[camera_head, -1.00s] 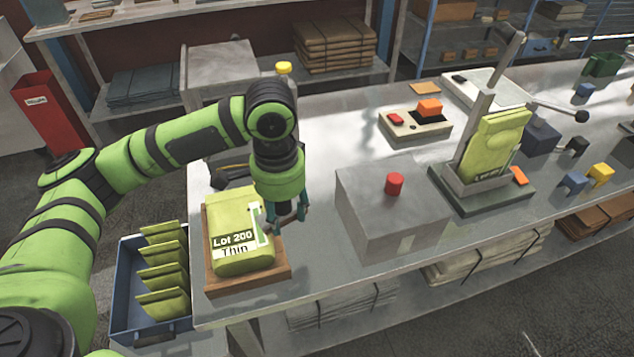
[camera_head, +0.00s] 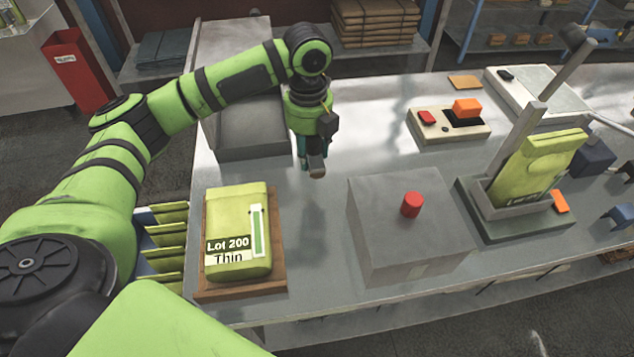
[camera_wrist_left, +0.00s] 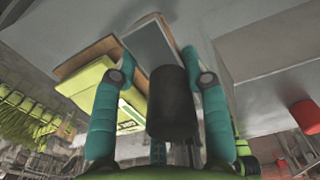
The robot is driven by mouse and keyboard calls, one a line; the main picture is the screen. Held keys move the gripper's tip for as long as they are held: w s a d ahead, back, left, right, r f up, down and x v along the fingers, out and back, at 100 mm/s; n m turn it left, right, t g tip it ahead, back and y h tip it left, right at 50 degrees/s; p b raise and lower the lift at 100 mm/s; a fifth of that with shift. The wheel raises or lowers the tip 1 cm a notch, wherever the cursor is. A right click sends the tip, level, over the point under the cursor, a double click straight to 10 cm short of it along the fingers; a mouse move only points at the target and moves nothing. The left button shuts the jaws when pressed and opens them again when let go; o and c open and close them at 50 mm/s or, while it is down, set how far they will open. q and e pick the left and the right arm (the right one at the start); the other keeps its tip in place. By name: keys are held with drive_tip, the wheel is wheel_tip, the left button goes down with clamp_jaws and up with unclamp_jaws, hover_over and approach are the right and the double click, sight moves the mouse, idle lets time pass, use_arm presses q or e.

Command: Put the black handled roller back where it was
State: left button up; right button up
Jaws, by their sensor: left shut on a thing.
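My left gripper (camera_head: 312,160) is shut on the black handled roller and holds it up over the table, behind and to the right of the yellow-green bag (camera_head: 237,225). In the left wrist view the roller's black handle (camera_wrist_left: 172,105) lies between the two teal fingers, with a flat grey part (camera_wrist_left: 150,45) beyond it. In the head view the roller (camera_head: 317,170) is small and partly covered by the gripper. The bag, labelled "Lot 200 Thin", lies on a brown wooden board (camera_head: 240,289). My right gripper is not in view.
A grey box with a red button (camera_head: 411,205) stands right of the gripper. A stand holding another yellow-green bag (camera_head: 535,165) is farther right. A control panel (camera_head: 440,127) sits behind. A grey block (camera_head: 240,130) is left of the gripper. Bare table lies between bag and box.

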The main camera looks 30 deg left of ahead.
use_arm(q)
drive_tip(key=p, duration=0.1)
hover_over(310, 192)
wheel_tip(310, 192, down, 5)
drive_tip(key=shift+f, duration=0.2)
wheel_tip(310, 192, down, 4)
drive_tip(key=shift+r+p, duration=0.1)
drive_tip(key=shift+p, duration=0.5)
drive_tip(key=shift+w+f, duration=0.1)
drive_tip(key=shift+f, duration=0.2)
drive_tip(key=shift+f, duration=0.15)
drive_tip(key=o, duration=1)
wheel_tip(310, 192, up, 12)
drive_tip(key=b, duration=0.3)
drive_tip(key=shift+r, duration=0.2)
